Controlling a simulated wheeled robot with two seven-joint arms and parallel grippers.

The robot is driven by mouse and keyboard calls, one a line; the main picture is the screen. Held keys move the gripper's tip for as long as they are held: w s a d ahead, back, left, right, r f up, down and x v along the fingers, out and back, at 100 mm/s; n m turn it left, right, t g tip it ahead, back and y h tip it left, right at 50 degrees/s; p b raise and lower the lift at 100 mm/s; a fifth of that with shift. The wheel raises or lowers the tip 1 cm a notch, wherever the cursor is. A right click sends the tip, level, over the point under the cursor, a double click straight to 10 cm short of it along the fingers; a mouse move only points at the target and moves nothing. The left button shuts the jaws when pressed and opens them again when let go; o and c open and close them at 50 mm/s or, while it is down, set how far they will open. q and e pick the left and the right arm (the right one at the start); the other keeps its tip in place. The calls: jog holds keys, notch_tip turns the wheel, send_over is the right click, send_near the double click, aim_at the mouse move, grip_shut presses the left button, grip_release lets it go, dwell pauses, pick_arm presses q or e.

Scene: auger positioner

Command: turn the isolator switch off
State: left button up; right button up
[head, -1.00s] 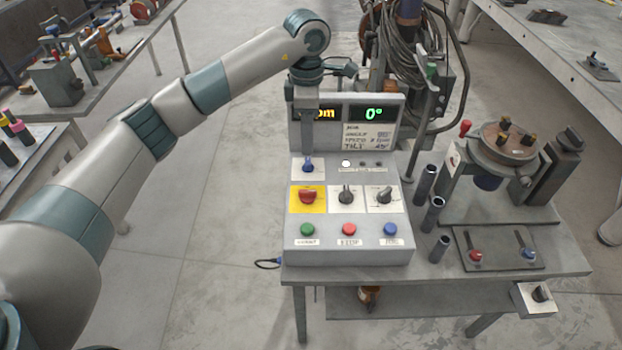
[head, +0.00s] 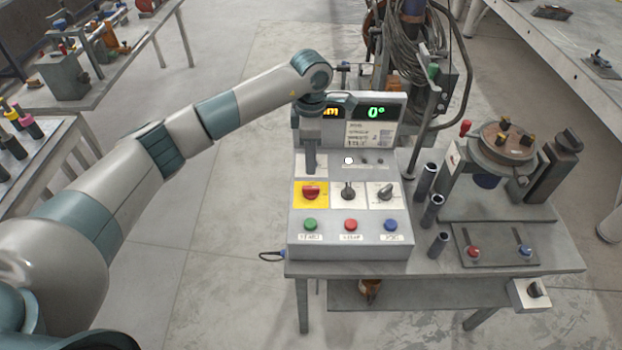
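The control box (head: 402,240) stands on the grey bench. A red rotary knob on a yellow plate (head: 325,203), which looks like the isolator switch, is at the left of its middle row. The red knob (head: 311,191) is fully visible. My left gripper (head: 311,170) points down in front of the upper left panel, just above and behind the red knob in the picture, apart from it as far as I can tell. Its fingers show edge-on, so their opening cannot be seen. It hides the small blue-tipped switch on the white plate. My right gripper is not in view.
Two dark selector knobs (head: 348,191) sit right of the yellow plate. Green (head: 310,225), red (head: 350,225) and blue (head: 390,225) buttons are below. The display (head: 375,113) reads 0°. Upright tubes (head: 432,210) and a round-table fixture (head: 507,143) stand to the right.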

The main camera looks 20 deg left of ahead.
aim_at(311, 187)
pick_arm(q)
notch_tip(311, 187, down, 9)
jog(key=p, duration=0.3)
jog(key=shift+f+p, duration=0.1)
jog(key=shift+p, duration=0.2)
jog(key=shift+f, duration=0.55)
grip_shut()
